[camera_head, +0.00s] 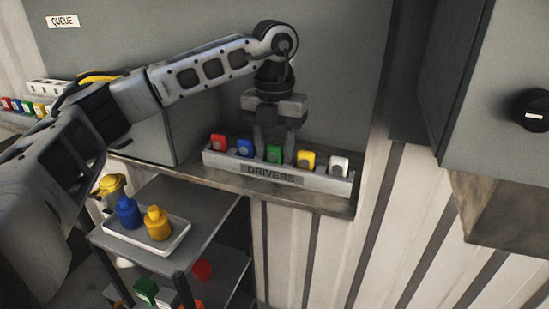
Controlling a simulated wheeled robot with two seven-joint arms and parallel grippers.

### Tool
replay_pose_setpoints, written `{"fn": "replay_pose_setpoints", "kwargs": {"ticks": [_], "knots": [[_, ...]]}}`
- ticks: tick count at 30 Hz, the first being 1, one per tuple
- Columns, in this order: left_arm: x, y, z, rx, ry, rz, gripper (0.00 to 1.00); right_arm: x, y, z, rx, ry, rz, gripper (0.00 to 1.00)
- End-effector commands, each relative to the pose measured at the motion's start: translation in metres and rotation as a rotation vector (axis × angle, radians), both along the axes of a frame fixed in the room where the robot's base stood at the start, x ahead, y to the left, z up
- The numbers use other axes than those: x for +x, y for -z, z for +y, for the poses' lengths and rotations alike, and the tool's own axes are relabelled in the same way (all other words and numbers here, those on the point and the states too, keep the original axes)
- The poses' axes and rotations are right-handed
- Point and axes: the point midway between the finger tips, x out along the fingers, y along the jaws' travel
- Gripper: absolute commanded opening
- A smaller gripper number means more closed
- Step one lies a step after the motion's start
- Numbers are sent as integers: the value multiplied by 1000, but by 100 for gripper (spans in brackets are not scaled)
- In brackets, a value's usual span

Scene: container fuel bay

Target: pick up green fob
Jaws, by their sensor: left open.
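The green fob (274,153) stands in the grey rack labelled DRIVERS (222,162), between a blue fob (245,147) on its left and a yellow fob (306,159) on its right. My left gripper (274,145) points down over the rack, with its open fingers on either side of the green fob. Whether the fingers touch it cannot be told. A red fob (218,142) and a white fob (338,165) stand at the rack's ends. My right gripper is not in view.
The rack sits on a shelf (330,201) against a grey panel. A cart (179,188) below carries a tray (180,238) with blue and yellow bottles. Another row of coloured fobs (28,107) is at far left. A grey box (500,110) with a black knob is at right.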

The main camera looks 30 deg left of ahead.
Motion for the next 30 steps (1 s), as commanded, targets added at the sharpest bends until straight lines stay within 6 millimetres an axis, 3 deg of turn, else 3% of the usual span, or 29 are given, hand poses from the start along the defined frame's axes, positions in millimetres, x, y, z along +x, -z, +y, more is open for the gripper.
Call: {"fn": "replay_pose_setpoints", "kwargs": {"ticks": [2,6,20,25,30], "knots": [[0,0,0,0,0,0,42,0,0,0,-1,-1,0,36],[0,0,0,0,0,0,9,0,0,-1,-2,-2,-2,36],[1,-8,-1,-1,1,-2,9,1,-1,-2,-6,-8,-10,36],[1,-30,-1,-1,1,-5,9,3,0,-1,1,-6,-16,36],[-16,-64,-21,0,7,-6,9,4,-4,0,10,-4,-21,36]]}}
